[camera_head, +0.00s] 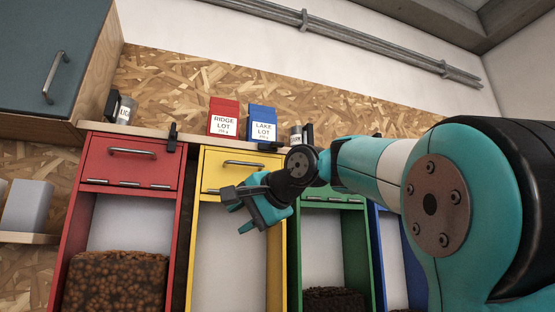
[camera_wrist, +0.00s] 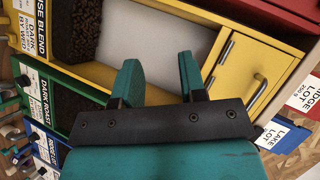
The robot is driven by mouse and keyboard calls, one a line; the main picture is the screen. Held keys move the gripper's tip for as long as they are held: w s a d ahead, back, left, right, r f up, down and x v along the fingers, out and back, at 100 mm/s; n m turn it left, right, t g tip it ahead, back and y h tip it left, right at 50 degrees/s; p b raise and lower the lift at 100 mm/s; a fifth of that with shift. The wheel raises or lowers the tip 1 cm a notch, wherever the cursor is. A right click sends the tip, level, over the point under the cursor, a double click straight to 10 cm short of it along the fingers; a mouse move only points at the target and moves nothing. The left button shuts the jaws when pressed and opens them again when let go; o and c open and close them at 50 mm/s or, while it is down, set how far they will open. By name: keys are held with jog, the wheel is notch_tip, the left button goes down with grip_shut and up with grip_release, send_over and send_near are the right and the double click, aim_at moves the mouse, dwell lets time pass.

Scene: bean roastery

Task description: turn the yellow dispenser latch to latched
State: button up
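The yellow dispenser (camera_head: 212,171) stands between the red and green ones, its front flap shut with a metal handle (camera_head: 243,163). A small black piece (camera_head: 270,146), which looks like its latch, lies low and flat at its top right edge. My gripper (camera_head: 234,201) is in front of the yellow dispenser, below the handle and latch. In the wrist view its two teal fingers (camera_wrist: 158,72) are apart with nothing between them. Behind them are the yellow frame and the flap with its handle (camera_wrist: 258,88). The latch is not clear in that view.
Red (camera_head: 224,118) and blue (camera_head: 262,124) lot bags stand on the shelf above the yellow dispenser. The red dispenser (camera_head: 130,160) is left, with an upright black latch (camera_head: 172,137). The green dispenser (camera_head: 326,208) is right, partly behind my arm. A teal cabinet (camera_head: 50,50) hangs upper left.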

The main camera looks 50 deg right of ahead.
jog(key=s+d+r+m+t+h+p, duration=0.1)
jog(key=s+d+r+m+h, duration=0.15)
jog(key=r, duration=0.45)
jog(key=s+d+r+m+t+h+p, duration=0.1)
jog(key=s+d+r+m+h, duration=0.2)
jog(key=r, duration=0.4)
jog(key=m+h, duration=0.3)
jog(key=m, duration=0.1)
send_near(278, 143)
jog(key=p+x, duration=0.4)
jog(key=x, duration=0.7)
jog(key=shift+s+p, duration=0.1)
jog(key=shift+p, duration=0.3)
grip_shut()
